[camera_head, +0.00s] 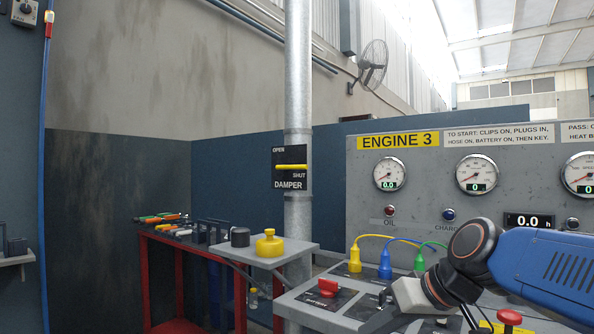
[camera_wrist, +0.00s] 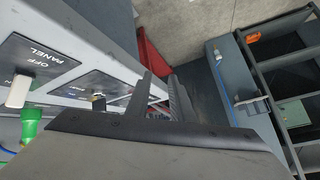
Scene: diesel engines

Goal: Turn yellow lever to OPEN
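The yellow lever (camera_head: 291,167) lies level across a black damper plate (camera_head: 280,181) on the grey vertical pipe. OPEN is printed at the plate's upper left; SHUT is just below the lever's right end. My gripper (camera_head: 372,322) is low over the front control panel, below and to the right of the lever and well apart from it. In the wrist view, its two dark fingers (camera_wrist: 160,77) stand apart with nothing between them. The lever does not show in the wrist view.
The control panel (camera_head: 345,309) carries a red switch (camera_head: 328,287) and yellow, blue and green plugs. A grey shelf (camera_head: 290,249) with a yellow cap (camera_head: 269,243) stands below the damper. A red tool bench (camera_head: 145,280) is at left. Space before the damper plate looks clear.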

